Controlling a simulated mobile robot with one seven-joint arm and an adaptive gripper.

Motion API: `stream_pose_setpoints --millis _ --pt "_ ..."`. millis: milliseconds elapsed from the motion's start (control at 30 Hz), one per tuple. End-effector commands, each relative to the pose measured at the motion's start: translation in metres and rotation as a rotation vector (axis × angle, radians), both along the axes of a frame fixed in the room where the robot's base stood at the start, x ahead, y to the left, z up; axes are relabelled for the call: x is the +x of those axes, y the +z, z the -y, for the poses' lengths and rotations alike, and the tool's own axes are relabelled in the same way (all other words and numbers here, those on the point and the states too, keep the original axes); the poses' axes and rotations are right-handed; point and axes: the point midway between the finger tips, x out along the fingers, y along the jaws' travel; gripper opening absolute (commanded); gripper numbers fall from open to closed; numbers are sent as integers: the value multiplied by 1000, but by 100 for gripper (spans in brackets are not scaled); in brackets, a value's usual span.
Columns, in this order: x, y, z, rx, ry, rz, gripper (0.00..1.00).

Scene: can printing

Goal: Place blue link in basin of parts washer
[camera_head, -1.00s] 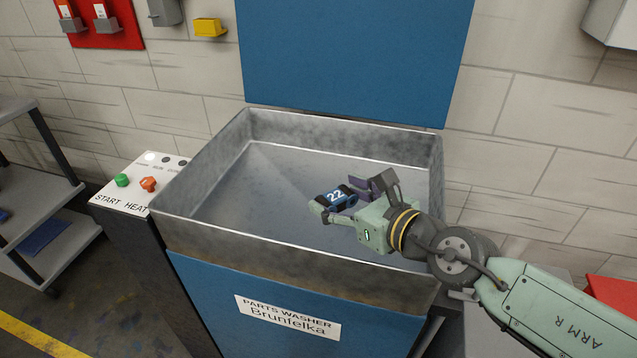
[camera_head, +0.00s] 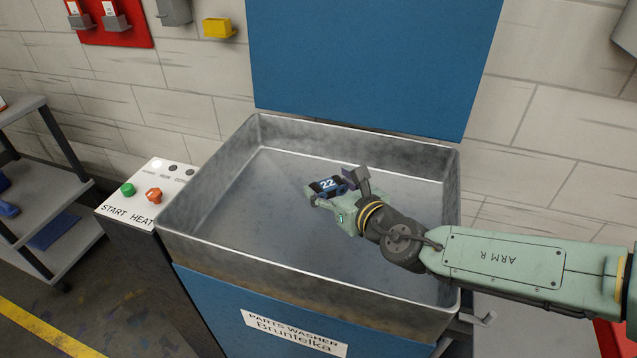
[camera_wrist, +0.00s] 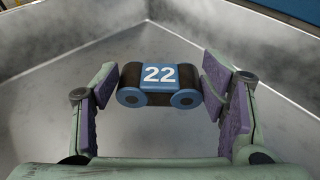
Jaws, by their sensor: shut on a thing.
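The blue link (camera_head: 326,185), marked 22 with dark ends, is held in my gripper (camera_head: 333,190) over the basin. In the wrist view the link (camera_wrist: 159,84) lies crosswise between the two purple finger pads of my gripper (camera_wrist: 160,88). My gripper is shut on it. The parts washer basin (camera_head: 215,250) is a grey metal tub on a blue cabinet, with its blue lid (camera_head: 375,60) raised. The basin floor shows bare around the link. The exact height of the link above the floor is hard to tell.
A control box with a green button (camera_head: 127,189) and an orange button (camera_head: 154,195) stands left of the basin. A grey shelf cart (camera_head: 45,195) stands at the far left. The basin's metal walls surround my gripper. A yellow bin (camera_head: 218,27) hangs on the wall.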

Motion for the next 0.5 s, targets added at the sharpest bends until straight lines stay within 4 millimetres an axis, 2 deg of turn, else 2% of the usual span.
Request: stream_pose_setpoints --millis 133,400,500 --pt "21 0 -16 0 3 0 28" --pt "38 -3 -28 0 2 0 28" --pt "37 -18 -27 6 -1 -4 28"
